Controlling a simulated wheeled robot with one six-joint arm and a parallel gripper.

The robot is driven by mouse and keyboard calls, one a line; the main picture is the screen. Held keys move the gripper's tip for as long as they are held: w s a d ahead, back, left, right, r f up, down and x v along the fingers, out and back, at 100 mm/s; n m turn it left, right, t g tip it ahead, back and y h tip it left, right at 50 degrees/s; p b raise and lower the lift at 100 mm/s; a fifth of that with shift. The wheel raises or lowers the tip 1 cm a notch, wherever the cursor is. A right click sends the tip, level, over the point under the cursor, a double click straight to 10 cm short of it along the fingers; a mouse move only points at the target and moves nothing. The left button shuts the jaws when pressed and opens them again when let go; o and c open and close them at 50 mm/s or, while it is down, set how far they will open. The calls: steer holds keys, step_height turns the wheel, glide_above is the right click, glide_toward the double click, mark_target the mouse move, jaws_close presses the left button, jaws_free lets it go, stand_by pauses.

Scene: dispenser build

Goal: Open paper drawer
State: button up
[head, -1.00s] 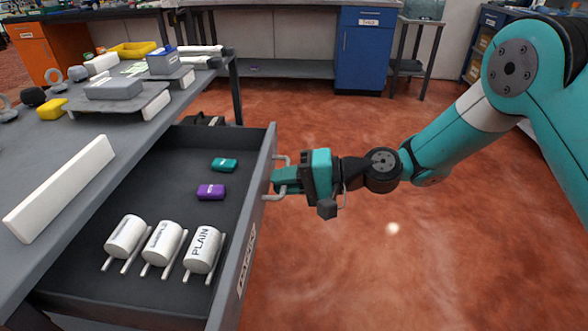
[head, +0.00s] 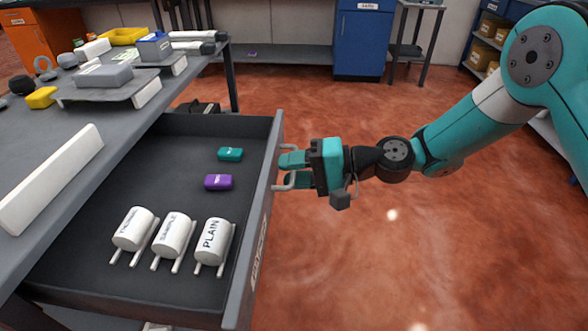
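The grey drawer (head: 247,215) stands pulled well out from under the workbench, its inside in plain view. Its pale handle (head: 284,187) is on the outer front face, partly hidden by my gripper. My gripper (head: 291,169) is at the handle, its two teal fingers spread with a gap between them. Whether the fingers still touch the handle bar I cannot tell. In the drawer lie several white rolls on stands, one marked PLAIN (head: 214,240), a purple block (head: 219,182) and a teal block (head: 230,154).
The grey workbench (head: 60,190) is at the left, with a white bar (head: 52,178), a grey platform and small parts on it. A blue cabinet (head: 362,45) stands at the back. The red floor (head: 430,250) right of the drawer is clear.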

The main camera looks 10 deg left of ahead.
steer(key=v, duration=1.7)
steer(key=shift+d+p, duration=0.25)
steer(key=shift+p, duration=0.15)
steer(key=s+r+n+h, duration=0.4)
steer(key=s+r+h, duration=0.25)
steer(key=s, duration=0.45)
steer(key=s+d+r+n+t+h, duration=0.2)
steer(key=s+d+h, duration=0.3)
steer(key=s+d, duration=0.45)
step_height(320, 180, up, 18)
steer(key=s+a+p, duration=0.1)
steer(key=p, duration=1.7)
steer(key=shift+s+a+r+m, duration=0.2)
steer(key=shift+a+m, duration=0.1)
